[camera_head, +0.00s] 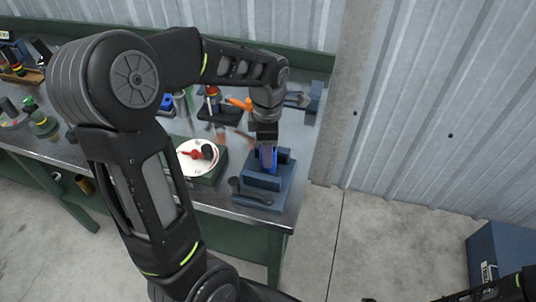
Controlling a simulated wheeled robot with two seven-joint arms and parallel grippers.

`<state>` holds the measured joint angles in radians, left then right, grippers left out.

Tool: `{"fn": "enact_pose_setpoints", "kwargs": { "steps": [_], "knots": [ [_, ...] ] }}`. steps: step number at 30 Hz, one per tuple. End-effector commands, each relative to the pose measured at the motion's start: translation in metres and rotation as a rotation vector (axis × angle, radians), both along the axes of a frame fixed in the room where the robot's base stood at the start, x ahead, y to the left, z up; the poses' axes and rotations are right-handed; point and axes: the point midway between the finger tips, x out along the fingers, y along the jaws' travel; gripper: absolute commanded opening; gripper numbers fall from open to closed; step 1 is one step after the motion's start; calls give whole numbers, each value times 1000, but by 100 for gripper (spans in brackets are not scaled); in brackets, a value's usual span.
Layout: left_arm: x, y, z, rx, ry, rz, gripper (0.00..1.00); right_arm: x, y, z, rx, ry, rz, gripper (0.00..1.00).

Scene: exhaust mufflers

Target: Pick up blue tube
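The blue tube (267,158) stands upright in a dark blue vise-like holder (262,183) at the right end of the workbench. My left gripper (267,147) points down right over the tube, with its fingers at the tube's upper part. The fingers are small and dark, so I cannot tell whether they are shut on the tube or apart around it. Part of my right arm (505,289) shows at the bottom right corner, far from the tube. The state of my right gripper cannot be made out there.
A round white dish (197,157) with a red item sits left of the holder. Tools and orange-handled items (240,103) lie behind it on the bench (290,205). A corrugated wall (420,90) stands behind. A blue box (497,250) is on the floor at right.

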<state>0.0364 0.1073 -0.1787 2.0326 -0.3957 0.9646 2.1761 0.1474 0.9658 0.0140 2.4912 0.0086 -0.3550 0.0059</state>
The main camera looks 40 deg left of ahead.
Motion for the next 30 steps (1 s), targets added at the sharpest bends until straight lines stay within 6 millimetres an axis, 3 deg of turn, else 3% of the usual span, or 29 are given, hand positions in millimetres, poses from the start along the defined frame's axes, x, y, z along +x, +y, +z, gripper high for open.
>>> {"fn": "enact_pose_setpoints", "kwargs": {
  "steps": [15, 25, 30],
  "knots": [
    [0, 0, 0, 0, 0, 0, 0, 0, 0, 0, 0, 0, 0, 36],
    [0, 0, 1, 0, -1, 0, 0, 0, 0, 0, 0, 0, 0, 36],
    [2, 0, 15, 0, -6, 0, 0, 0, 0, -3, 1, -1, 0, 36]
  ]
}}
